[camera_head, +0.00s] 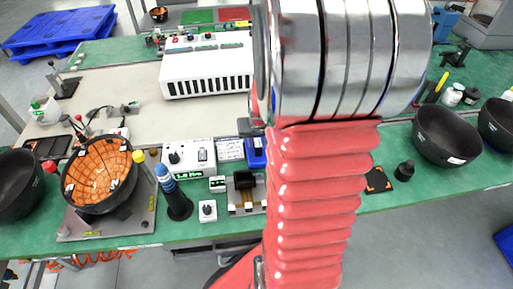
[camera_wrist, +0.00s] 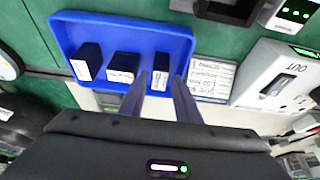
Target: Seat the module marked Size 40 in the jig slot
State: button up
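A blue tray (camera_wrist: 185,32) in the wrist view holds three black modules with white labels: one at left (camera_wrist: 87,60), one in the middle (camera_wrist: 123,67) and a narrow one at right (camera_wrist: 161,70). The label print is too small to read. My gripper (camera_wrist: 162,80) is open, its two dark fingers apart on either side of the narrow module, with gaps visible; I cannot tell the height. The head view shows part of the tray (camera_head: 257,158) beside my arm, which hides my gripper there. The jig (camera_head: 246,208) has a black part on top; its slot is unclear.
In the head view, a dark cylinder with a blue top (camera_head: 177,205) stands left of the jig. Black bowls (camera_head: 447,135) stand at right.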

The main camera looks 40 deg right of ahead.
jog(key=shift+c, duration=0.2)
dwell(0.4)
grip_shut()
